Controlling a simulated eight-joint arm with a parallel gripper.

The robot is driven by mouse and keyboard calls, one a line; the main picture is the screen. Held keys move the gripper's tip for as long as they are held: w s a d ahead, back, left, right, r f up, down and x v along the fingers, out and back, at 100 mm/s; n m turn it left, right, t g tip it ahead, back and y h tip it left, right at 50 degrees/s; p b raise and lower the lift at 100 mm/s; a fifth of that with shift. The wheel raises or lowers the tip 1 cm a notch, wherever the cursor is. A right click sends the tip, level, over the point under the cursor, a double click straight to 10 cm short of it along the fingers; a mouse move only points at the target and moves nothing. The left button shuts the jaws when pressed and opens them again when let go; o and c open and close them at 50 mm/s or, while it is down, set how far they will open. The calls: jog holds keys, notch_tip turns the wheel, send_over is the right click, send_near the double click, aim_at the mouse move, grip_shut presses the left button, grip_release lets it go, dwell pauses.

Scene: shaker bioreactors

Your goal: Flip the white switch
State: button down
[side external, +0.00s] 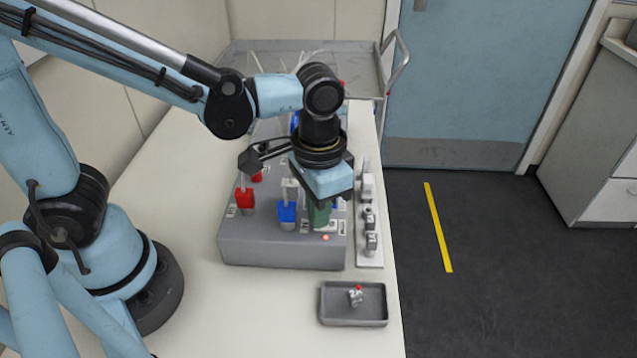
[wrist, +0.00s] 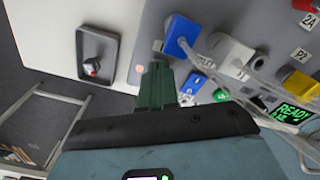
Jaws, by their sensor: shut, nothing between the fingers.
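My gripper (side external: 319,214) points down over the front right part of a grey control box (side external: 280,255). Its dark green fingers (wrist: 156,84) are shut and empty, close above the box top. In the wrist view, a small whitish switch-like part (wrist: 192,86) lies just right of the fingers, partly covered by the gripper. I cannot tell whether the fingers touch it or which way it is set. In the side external view the gripper hides that spot. A small red light (side external: 325,236) glows near the box's front edge and also shows in the wrist view (wrist: 140,68).
Blue (wrist: 181,34), white (wrist: 232,52) and yellow (wrist: 299,84) plugs with cables stand near the fingers. A green button (wrist: 221,95) and a READY display (wrist: 292,113) are beyond. A strip with several small blocks (side external: 369,215) stands right; a grey tray (side external: 353,318) lies in front.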

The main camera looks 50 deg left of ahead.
jog(key=shift+r, duration=0.15)
notch_tip(320, 180, up, 7)
dwell(0.8)
jog(key=a+n+t, duration=0.1)
jog(key=a+t, duration=0.1)
jog(key=a, duration=0.2)
jog(key=w+a+f+n+t, duration=0.1)
jog(key=a+t, duration=0.1)
jog(key=a, duration=0.3)
jog(key=a+n+t, duration=0.1)
jog(key=a+t, duration=0.2)
jog(key=a, duration=0.1)
jog(key=shift+w+a+f, duration=0.15)
jog(key=shift+a+f, duration=0.05)
jog(key=shift+f, duration=0.1)
